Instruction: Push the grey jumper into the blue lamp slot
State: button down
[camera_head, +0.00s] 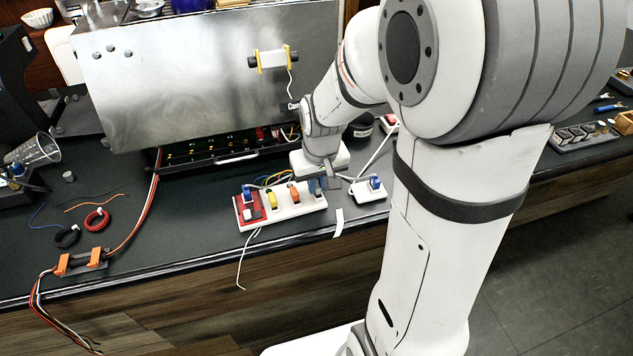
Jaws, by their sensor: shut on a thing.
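A white terminal block (287,211) with a red left end (243,216) lies on the dark bench. It carries a blue plug (249,193), a yellow plug (272,200) and an orange plug (294,193). My gripper (327,178) points down at the block's right end, shut on a small grey piece (318,186), which appears to be the grey jumper. The fingers and wrist hide part of it; I cannot tell whether it is seated in a slot. A separate small white block (369,194) with a blue plug (375,183) stands just right.
A large metal panel (205,85) stands behind, over an open dark tray (225,148). Coiled red wire (97,219), an orange-ended connector (82,262) and a glass beaker (36,149) lie at left. A white strip (338,222) lies near the block. My arm covers the right side.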

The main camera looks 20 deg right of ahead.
dwell(0.4)
jog(key=c, duration=1.4)
grip_release()
jog(key=shift+o, duration=0.2)
jog(key=shift+r, duration=0.1)
notch_tip(320, 180, up, 8)
jog(key=s, duration=0.1)
jog(key=shift+f, duration=0.25)
jog(key=shift+s, duration=0.1)
jog(key=s+r+t, duration=0.1)
jog(key=s+r, duration=0.1)
jog(key=s, duration=1)
jog(key=shift+s+m, duration=0.25)
jog(key=shift+m, duration=0.05)
